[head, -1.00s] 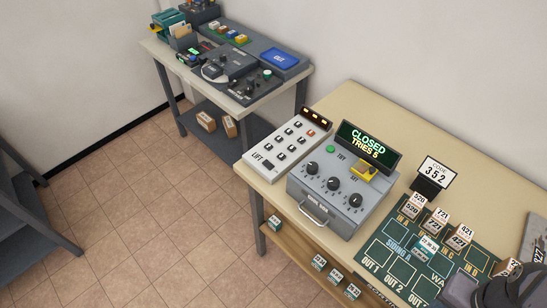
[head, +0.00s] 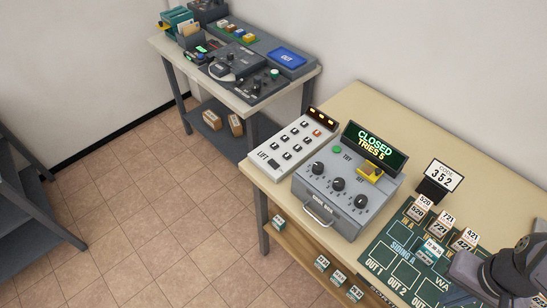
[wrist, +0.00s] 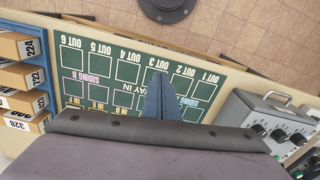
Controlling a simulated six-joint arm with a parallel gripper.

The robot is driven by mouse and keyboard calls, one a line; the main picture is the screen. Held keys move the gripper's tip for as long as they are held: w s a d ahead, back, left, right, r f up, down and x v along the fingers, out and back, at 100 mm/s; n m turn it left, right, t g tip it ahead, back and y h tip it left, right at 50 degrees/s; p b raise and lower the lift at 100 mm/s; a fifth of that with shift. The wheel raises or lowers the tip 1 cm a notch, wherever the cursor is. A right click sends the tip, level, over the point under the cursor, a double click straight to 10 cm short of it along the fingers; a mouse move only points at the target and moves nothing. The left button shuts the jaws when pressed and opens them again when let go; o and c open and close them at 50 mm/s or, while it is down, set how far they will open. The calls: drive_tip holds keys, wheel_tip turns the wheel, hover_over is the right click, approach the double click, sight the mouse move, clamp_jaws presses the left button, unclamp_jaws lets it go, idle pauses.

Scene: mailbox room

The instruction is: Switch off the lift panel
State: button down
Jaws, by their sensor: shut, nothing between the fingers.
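The lift panel (head: 290,146) is a pale slab marked LIFT on the left end of the near table in the head view. It carries rows of dark buttons, one red button (head: 317,133) and a dark rocker-like part (head: 272,163) beside the lettering. A dark strip (head: 322,117) at its far end shows lit amber marks. My gripper (wrist: 160,80) is shut and empty over the green board in the wrist view. In the head view my arm is at the lower right, well away from the panel, and the fingertips are not clearly seen.
A grey box (head: 345,190) with knobs and a handle stands right of the panel; its display (head: 375,146) reads CLOSED, TRIES 5. A code sign (head: 440,178) and a green board (head: 395,250) with small labelled blocks lie further right.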

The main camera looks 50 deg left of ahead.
drive_tip(key=w+a+r+n+y, duration=0.1)
drive_tip(key=w+a+n, duration=0.2)
drive_tip(key=w+a, duration=0.35)
drive_tip(key=w+a+r+n+b, duration=0.1)
drive_tip(key=w+a+r+n, duration=0.15)
drive_tip(key=a, duration=0.75)
drive_tip(key=w+a+r+n+y, duration=0.1)
drive_tip(key=w+a+n, duration=0.2)
drive_tip(key=w+a, duration=0.35)
drive_tip(key=s+a+n+b, duration=0.1)
drive_tip(key=s+a+n, duration=0.3)
drive_tip(key=a, duration=1.1)
drive_tip(key=s+a+n+y, duration=0.1)
drive_tip(key=s+a+n, duration=0.3)
drive_tip(key=a, duration=1.1)
drive_tip(key=shift+s+r+y+b, duration=0.15)
drive_tip(key=shift+s+y+b, duration=0.2)
drive_tip(key=shift+s, duration=1.45)
drive_tip(key=p, duration=0.5)
hover_over(271, 161)
drive_tip(key=d, duration=0.1)
drive_tip(key=f, duration=1.1)
drive_tip(key=shift+s+d+f, duration=0.1)
drive_tip(key=shift+d+f, duration=0.1)
drive_tip(key=shift+f, duration=1)
